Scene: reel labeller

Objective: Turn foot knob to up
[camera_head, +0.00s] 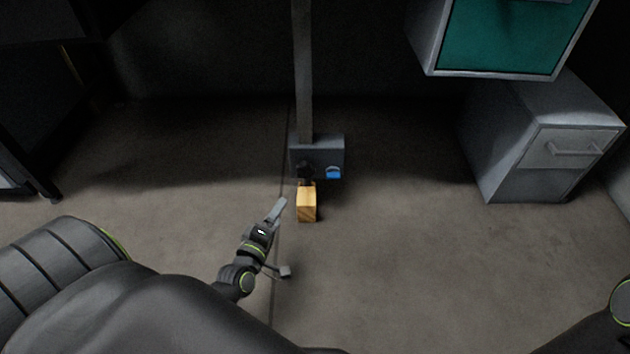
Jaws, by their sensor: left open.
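A dark knob (305,170) shows on the front of a grey box (325,156) at the foot of a tall grey post (303,75), in the middle of the head camera view. It is small and dark, so its setting cannot be read. My left gripper (283,236) is open and empty, below and a little left of the box. Its jaws are spread wide and touch neither the knob nor the box. My right gripper is out of the picture; only a bit of my right arm shows at the lower right edge.
A blue part (333,173) sits on the box's front, right of the knob. A wooden block (307,203) stands just in front of the box. A grey drawer cabinet (545,145) and a green-fronted unit (505,38) are at the right.

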